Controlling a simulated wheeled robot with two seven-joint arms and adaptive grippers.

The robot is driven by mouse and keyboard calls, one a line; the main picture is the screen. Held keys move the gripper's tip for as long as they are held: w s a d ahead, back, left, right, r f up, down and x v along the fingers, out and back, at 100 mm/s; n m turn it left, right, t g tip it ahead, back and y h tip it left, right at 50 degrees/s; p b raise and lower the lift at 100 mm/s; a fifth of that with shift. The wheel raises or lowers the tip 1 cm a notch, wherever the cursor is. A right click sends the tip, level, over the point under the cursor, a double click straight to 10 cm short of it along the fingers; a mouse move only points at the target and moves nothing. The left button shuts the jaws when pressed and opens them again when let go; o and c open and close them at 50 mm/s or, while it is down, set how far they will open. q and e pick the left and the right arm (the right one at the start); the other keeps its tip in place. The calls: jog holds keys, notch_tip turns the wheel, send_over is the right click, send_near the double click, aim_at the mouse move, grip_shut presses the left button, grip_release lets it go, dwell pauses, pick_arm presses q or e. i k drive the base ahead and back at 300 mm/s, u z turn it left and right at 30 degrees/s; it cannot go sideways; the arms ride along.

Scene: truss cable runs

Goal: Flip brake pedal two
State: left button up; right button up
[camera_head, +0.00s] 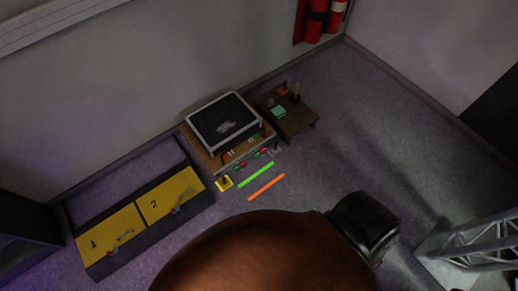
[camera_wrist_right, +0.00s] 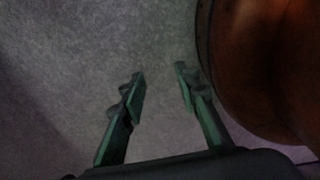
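The brake unit is a long dark box with two yellow panels at the lower left of the head view. The panel marked 2 (camera_head: 161,201) carries a metal lever, pedal two (camera_head: 183,201). The panel marked 1 (camera_head: 98,240) carries a similar lever, pedal one (camera_head: 121,242). My right gripper shows in the right wrist view (camera_wrist_right: 160,88), its green fingers apart with nothing between them. Bare grey floor lies behind it, and no pedal shows there. Neither gripper shows in the head view, where my brown, rounded arm part covers the bottom middle.
A wooden table (camera_head: 198,147) with a dark-topped case (camera_head: 226,122) stands right of the brake unit. A smaller brown table (camera_head: 299,121) holds small items. Green (camera_head: 256,174) and orange (camera_head: 266,187) strips lie on the floor. A metal truss (camera_head: 470,245) stands at the lower right.

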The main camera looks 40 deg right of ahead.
aim_at(260, 152)
jog(key=u, duration=0.1)
jog(key=k, duration=0.35)
jog(key=z, duration=1.1)
jog(key=i, duration=1.25)
jog(key=u, duration=0.3)
